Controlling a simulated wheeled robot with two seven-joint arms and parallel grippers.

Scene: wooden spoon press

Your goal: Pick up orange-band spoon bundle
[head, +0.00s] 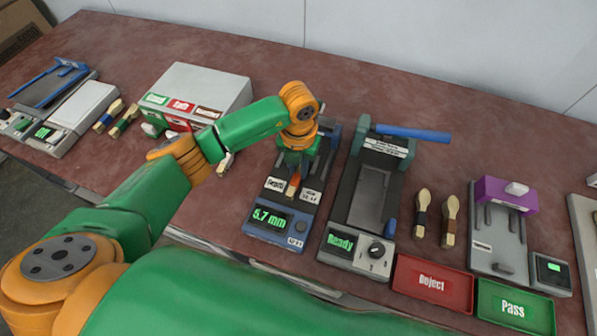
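A small orange piece (293,185) shows just below my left wrist, on the blue-grey gauge (272,225) whose display reads 5.7 mm. It may be the orange-band spoon bundle, but most of it is hidden. My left gripper (293,170) points down over this gauge, right at the orange piece. Its fingers are mostly hidden by my wrist, so I cannot tell whether they are open or hold it. My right gripper is not in view.
Blue-band (108,116) and green-band (125,121) bundles lie at left, near a white box (205,85). Right of the gauge stand a press (372,195) reading Ready, two dark-banded bundles (422,212) (449,220), a red tray (433,283), a green Pass tray (514,309) and a purple-topped device (505,194).

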